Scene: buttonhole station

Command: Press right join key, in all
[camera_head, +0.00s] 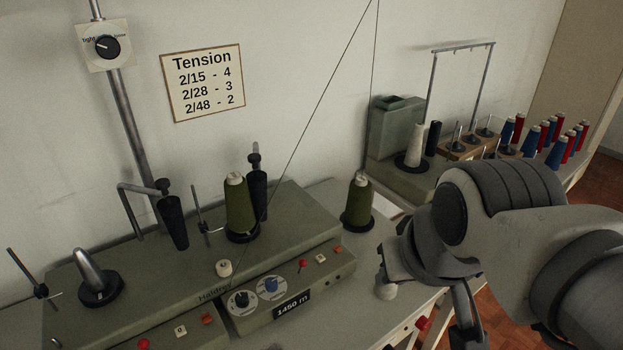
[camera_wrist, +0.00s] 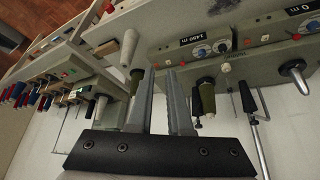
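The winding machine (camera_head: 200,262) has two front control panels. The right panel (camera_head: 262,318) has a black dial (camera_head: 241,301), a blue dial (camera_head: 270,286), a "1450 m" display (camera_head: 291,304), a red knob (camera_head: 302,264), a small white key (camera_head: 321,258) and an orange key (camera_head: 338,250). Key labels are too small to read, so I cannot tell which is the join key. In the wrist view the "1450 m" panel (camera_wrist: 192,50) lies beyond the fingers. My gripper (camera_wrist: 160,72) is open and empty, its fingers apart, touching no key. In the head view my arm is right of the panel.
Green yarn cones stand on the machine (camera_head: 238,205) and beside its right end (camera_head: 357,203). A left panel carries a white key (camera_head: 180,330) and an orange key (camera_head: 207,319). A tension dial (camera_head: 107,47) is on a pole. Red and blue cones (camera_head: 558,150) stand far right.

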